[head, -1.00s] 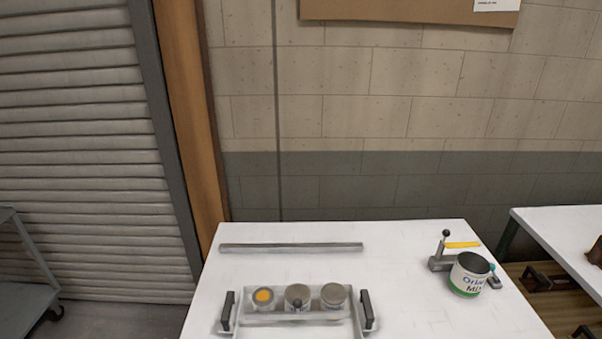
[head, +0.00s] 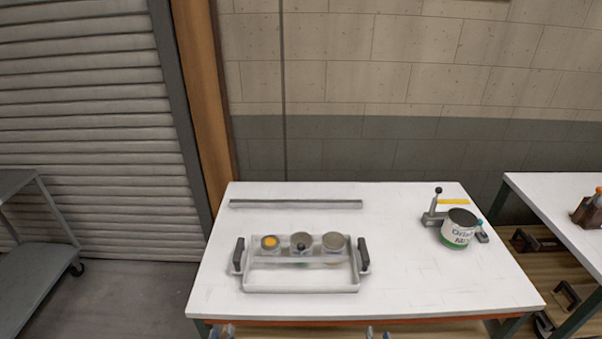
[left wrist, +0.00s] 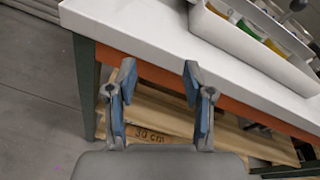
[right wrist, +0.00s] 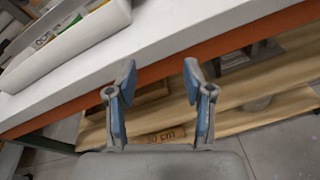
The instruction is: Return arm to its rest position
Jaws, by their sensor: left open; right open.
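My left gripper (left wrist: 158,85) is open and empty in the left wrist view, in front of the table's front edge. My right gripper (right wrist: 159,85) is open and empty in the right wrist view, also by the front edge. The left can (head: 270,243) has an orange top.
The white table (head: 420,280) has free room right of the rack. A grey bar (head: 296,204) lies behind it. A green-white can (head: 458,232) stands at a clamp-like fixture (head: 434,212) with a yellow strip (head: 453,202) near it. A cart (head: 35,260) stands left, another table (head: 560,205) right.

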